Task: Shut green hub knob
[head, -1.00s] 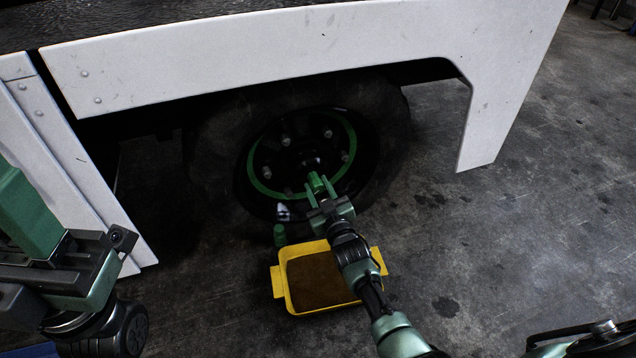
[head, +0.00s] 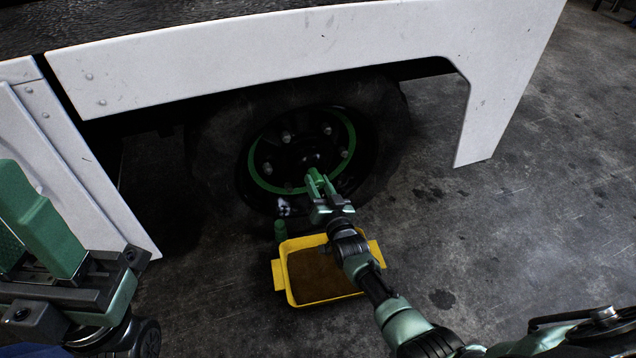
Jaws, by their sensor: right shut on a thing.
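The wheel hub (head: 292,150) has a green ring and sits dark under the white skirt panel. My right gripper (head: 317,180) is at the lower right of the hub, with its green fingers shut on the green hub knob (head: 313,172). The fingers hide most of the knob, so its turn angle cannot be read. My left gripper (head: 30,225) is at the left edge, far from the hub.
A yellow tray (head: 278,275) with brown contents stands on the floor below the wheel, under my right forearm. A small green object (head: 281,229) is just behind the tray. The white skirt panel (head: 250,55) overhangs the tyre (head: 375,140). The floor at right is clear.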

